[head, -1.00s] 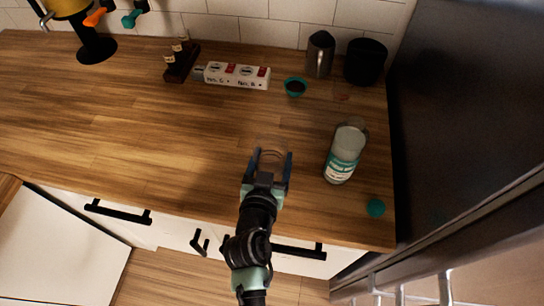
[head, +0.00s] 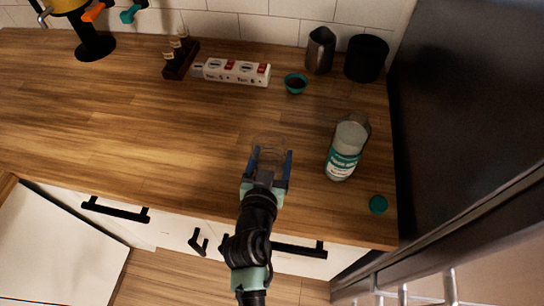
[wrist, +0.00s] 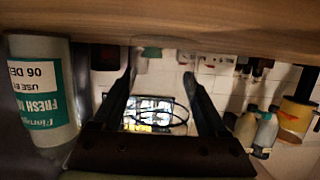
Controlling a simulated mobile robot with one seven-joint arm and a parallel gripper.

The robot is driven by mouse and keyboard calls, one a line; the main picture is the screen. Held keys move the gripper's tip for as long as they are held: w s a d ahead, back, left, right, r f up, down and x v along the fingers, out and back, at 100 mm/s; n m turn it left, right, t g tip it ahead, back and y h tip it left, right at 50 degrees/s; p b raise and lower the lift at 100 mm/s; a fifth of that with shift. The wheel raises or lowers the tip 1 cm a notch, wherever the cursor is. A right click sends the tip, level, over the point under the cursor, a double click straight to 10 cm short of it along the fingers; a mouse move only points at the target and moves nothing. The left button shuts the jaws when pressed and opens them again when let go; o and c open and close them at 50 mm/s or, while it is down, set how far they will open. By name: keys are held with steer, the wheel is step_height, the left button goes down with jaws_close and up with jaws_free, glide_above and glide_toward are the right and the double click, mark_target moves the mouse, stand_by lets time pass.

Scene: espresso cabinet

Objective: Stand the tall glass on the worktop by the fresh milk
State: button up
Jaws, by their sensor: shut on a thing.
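The tall glass (head: 269,148) is clear and hard to make out. My gripper (head: 270,165) is shut on it, over the front part of the worktop (head: 180,130). In the wrist view the fingers (wrist: 162,80) stand on either side of the faint glass (wrist: 160,58). I cannot tell whether its base touches the wood. The fresh milk (head: 345,150) is a bottle with a white and teal label, standing to the right of my gripper with a clear gap. It shows upside down at the left of the wrist view (wrist: 42,90).
A teal cap (head: 378,204) lies near the front right. A dark tall panel (head: 460,90) bounds the right.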

mark_target(270, 163)
steer(key=shift+s+f, duration=0.3)
steer(key=shift+f, duration=0.55)
steer(key=o, duration=1.6)
steer(key=shift+f, duration=0.1)
steer(key=shift+c, duration=0.2)
steer(key=shift+s, duration=0.45)
steer(key=v, duration=0.4)
steer(key=r+b+v, duration=0.1)
steer(key=v, duration=0.3)
steer(key=r+b+v, duration=0.1)
steer(key=v, duration=0.3)
steer(key=shift+w+r, duration=0.1)
steer(key=shift+w, duration=0.15)
